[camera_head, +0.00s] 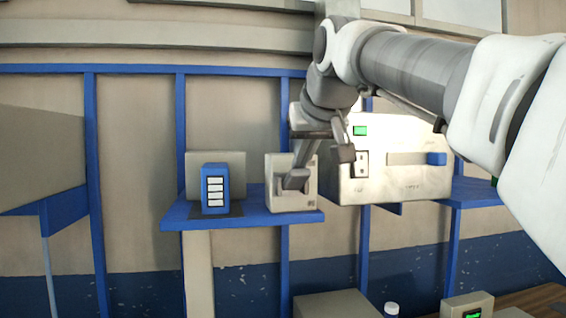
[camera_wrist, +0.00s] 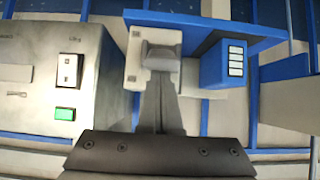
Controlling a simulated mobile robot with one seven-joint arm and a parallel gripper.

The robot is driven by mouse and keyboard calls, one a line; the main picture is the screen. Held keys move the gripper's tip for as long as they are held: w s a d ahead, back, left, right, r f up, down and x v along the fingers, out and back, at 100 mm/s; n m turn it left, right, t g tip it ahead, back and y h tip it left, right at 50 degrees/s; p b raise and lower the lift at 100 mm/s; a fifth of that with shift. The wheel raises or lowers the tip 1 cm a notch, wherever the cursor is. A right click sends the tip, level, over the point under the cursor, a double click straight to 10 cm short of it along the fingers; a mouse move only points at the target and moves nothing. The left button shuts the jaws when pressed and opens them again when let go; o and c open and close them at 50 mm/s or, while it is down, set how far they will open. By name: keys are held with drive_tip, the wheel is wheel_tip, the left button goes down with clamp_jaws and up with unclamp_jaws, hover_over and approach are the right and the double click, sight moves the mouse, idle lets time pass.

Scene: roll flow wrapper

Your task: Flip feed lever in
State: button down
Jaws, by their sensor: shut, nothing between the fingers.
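A small beige box (camera_head: 305,207) sits on the blue shelf and carries a grey lever (camera_head: 296,179) on its front, which I take to be the feed lever. In the wrist view the lever's grey block (camera_wrist: 161,58) lies right at the tips of my gripper. My gripper (camera_head: 303,158) reaches down to the lever from above in the head view. Its fingers (camera_wrist: 160,82) are shut together with nothing between them. They overlap the lever in both views, so I cannot tell whether they touch it. The fingers hide part of the lever and box.
A blue block (camera_head: 215,188) with white labels stands left on the shelf (camera_head: 250,216). Open space lies in front of the shelf.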

sight(300, 179)
drive_tip(key=shift+s+f+b, duration=0.1)
drive_tip(key=shift+f+b, duration=0.2)
drive_tip(key=shift+b, duration=0.15)
drive_tip(key=f+t+b, duration=0.1)
drive_tip(key=b, duration=0.2)
drive_tip(key=s+f+t+b, duration=0.1)
drive_tip(key=b, duration=0.3)
drive_tip(key=shift+d+f+t+y, duration=0.1)
drive_tip(key=shift+d+t+y, duration=0.05)
drive_tip(key=shift+t+y, duration=0.15)
drive_tip(key=f+t+b, duration=0.1)
drive_tip(key=t+b, duration=0.1)
drive_tip(key=b, duration=0.4)
drive_tip(key=f+t+b, duration=0.2)
drive_tip(key=b, duration=0.5)
drive_tip(key=s+f+t+y+b, duration=0.1)
drive_tip(key=t+b, duration=0.1)
drive_tip(key=b, duration=0.5)
drive_tip(key=shift+d+f+t, duration=0.1)
drive_tip(key=shift+f+t, duration=0.25)
drive_tip(key=shift+t, duration=0.05)
drive_tip(key=shift+w+f+b, duration=0.1)
drive_tip(key=shift+f+b, duration=0.1)
drive_tip(key=shift+b, duration=0.3)
drive_tip(key=shift+r, duration=0.1)
